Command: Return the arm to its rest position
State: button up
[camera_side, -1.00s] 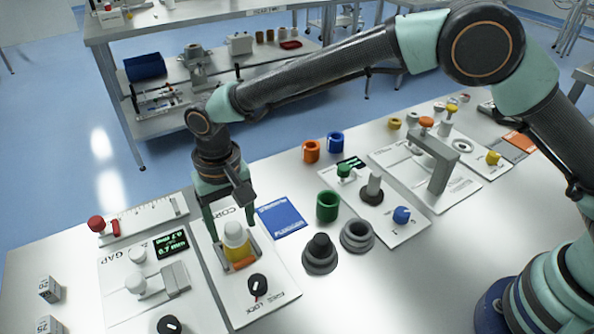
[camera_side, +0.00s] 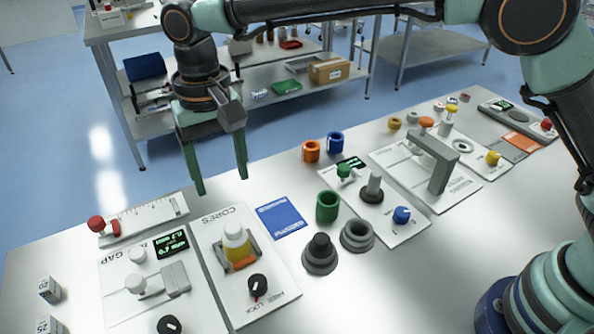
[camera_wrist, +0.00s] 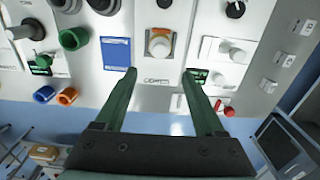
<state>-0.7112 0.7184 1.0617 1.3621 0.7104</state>
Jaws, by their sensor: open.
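My gripper (camera_side: 221,186) hangs above the far edge of the bench with its two green fingers spread and nothing between them. In the wrist view my gripper (camera_wrist: 158,74) is also open and empty. The white-topped yellow core (camera_side: 238,242) stands upright in its holder on the CORES panel (camera_side: 222,219), below and apart from the fingers. The core also shows in the wrist view (camera_wrist: 159,45), ahead of the fingertips.
The GAP panel (camera_side: 117,267) with its knobs and display lies left of the CORES panel. A blue card (camera_side: 281,217), a green ring (camera_side: 327,207) and grey stepped pieces (camera_side: 320,254) stand to the right. A shelved table (camera_side: 270,97) stands behind the bench.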

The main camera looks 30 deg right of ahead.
jog(key=d+r+t+y, duration=0.1)
jog(key=d+r, duration=0.3)
jog(key=d, duration=0.5)
jog(key=d+r+t, duration=0.1)
jog(key=d+r, duration=0.4)
jog(key=d, duration=0.5)
jog(key=s+d+f+t+h, duration=0.1)
jog(key=s+d+f+t, duration=0.2)
jog(key=s+d, duration=0.8)
jog(key=d, duration=0.4)
jog(key=shift+s+d+t, duration=0.25)
jog(key=shift+t, duration=0.05)
